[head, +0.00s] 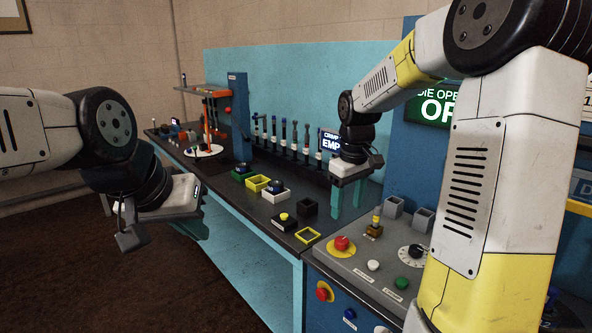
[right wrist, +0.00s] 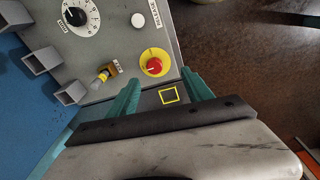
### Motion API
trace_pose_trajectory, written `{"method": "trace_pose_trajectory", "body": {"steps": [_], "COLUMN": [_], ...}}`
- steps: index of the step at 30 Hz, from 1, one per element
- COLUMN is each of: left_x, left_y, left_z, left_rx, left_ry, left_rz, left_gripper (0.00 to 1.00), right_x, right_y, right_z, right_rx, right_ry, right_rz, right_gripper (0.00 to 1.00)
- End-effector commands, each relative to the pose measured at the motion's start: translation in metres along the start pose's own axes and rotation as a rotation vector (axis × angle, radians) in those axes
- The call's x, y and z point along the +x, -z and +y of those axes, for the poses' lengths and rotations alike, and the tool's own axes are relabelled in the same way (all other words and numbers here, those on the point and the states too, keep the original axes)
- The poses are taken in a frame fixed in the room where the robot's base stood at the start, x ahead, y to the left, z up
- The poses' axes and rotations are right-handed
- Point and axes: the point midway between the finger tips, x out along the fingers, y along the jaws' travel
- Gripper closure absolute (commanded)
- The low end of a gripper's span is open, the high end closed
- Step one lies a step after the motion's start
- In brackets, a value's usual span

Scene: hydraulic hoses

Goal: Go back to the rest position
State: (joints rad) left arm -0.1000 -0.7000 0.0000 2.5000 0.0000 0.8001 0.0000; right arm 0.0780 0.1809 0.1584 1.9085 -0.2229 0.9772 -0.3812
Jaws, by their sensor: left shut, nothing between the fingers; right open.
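My left gripper (head: 194,226) hangs at the left of the head view, over the floor in front of the bench. Its fingers are mostly hidden behind its own body; it holds nothing that I can see. My right gripper (head: 347,198) points down above the bench near the control panel, with its two teal fingers apart. In the right wrist view my right gripper (right wrist: 160,93) is open and empty. A yellow square outline (right wrist: 169,95) on the bench shows beyond its fingers.
The control panel (head: 352,262) has a red button (head: 341,243), a dial (head: 412,252) and grey square holders (head: 394,207). Several hoses stand upright along the back of the bench (head: 257,208). Small coloured trays sit mid-bench. The brown floor (head: 60,270) is clear at left.

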Motion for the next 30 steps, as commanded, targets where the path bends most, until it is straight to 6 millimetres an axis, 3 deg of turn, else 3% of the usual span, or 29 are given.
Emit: {"method": "trace_pose_trajectory", "body": {"steps": [1,3,9,12,16,21,30], "left_x": [0.0,0.0,0.0,0.0,0.0,0.0,0.0], "left_y": [0.0,0.0,0.0,0.0,0.0,0.0,0.0], "left_z": [0.0,0.0,0.0,0.0,0.0,0.0,0.0], "left_rx": [0.0,0.0,0.0,0.0,0.0,0.0,0.0], "left_ry": [0.0,0.0,0.0,0.0,0.0,0.0,0.0], "left_rz": [0.0,0.0,0.0,0.0,0.0,0.0,0.0], "left_gripper": [1.0,1.0,1.0,1.0,1.0,1.0,1.0], "right_x": [-0.021,-0.04,-0.081,-0.091,-0.098,-0.098,-0.097], "right_y": [-0.012,-0.029,-0.079,-0.103,-0.129,-0.148,-0.152], "right_z": [-0.01,-0.023,-0.063,-0.083,-0.104,-0.121,-0.125], "right_rx": [0.036,0.092,0.255,0.335,0.422,0.492,0.509], "right_ry": [-0.019,-0.031,-0.038,-0.026,0.001,0.033,0.042], "right_rz": [0.039,0.085,0.233,0.311,0.399,0.468,0.484], "right_gripper": [0.41,0.41,0.41,0.41,0.41,0.41,0.41]}}
